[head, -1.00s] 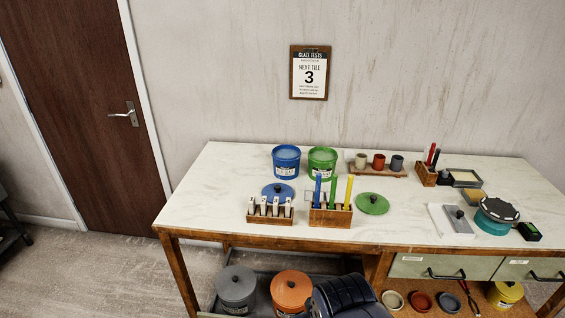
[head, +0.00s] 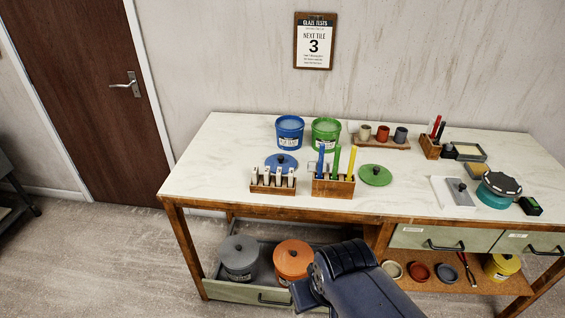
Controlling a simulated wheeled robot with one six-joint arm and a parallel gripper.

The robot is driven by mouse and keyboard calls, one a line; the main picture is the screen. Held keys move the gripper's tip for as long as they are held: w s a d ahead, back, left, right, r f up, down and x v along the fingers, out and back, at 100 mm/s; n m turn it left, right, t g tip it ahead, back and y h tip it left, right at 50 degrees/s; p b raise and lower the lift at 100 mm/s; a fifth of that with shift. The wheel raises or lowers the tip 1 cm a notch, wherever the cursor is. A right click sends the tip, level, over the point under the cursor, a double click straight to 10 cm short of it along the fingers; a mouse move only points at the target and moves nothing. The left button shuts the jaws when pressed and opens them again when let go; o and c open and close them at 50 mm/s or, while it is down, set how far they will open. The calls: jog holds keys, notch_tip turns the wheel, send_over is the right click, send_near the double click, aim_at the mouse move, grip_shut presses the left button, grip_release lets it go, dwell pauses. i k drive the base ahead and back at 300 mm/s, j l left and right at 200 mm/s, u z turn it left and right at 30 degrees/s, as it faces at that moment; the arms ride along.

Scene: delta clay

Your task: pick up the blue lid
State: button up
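The blue lid (head: 281,164) lies flat on the white tabletop, with a dark knob on top. It is in front of the blue bucket (head: 290,135) and behind a wooden rack of white tiles (head: 273,181), which hides a little of its front edge. A wooden holder with blue, green and yellow sticks (head: 333,186) stands to its right. My dark arm reaches up from the bottom of the head view, below the table's front edge. My gripper cannot be made out in this view.
The table (head: 215,155) has clear room to the left of the lid. A green bucket (head: 326,135) and a green lid (head: 375,175) are to the right. Grey (head: 239,260) and orange (head: 293,262) lidded buckets stand under the table, near my arm.

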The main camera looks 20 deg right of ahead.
aim_at(285, 161)
jog(key=i+l+u, duration=0.35)
jog(key=i+l, duration=0.4)
jog(key=i, duration=0.15)
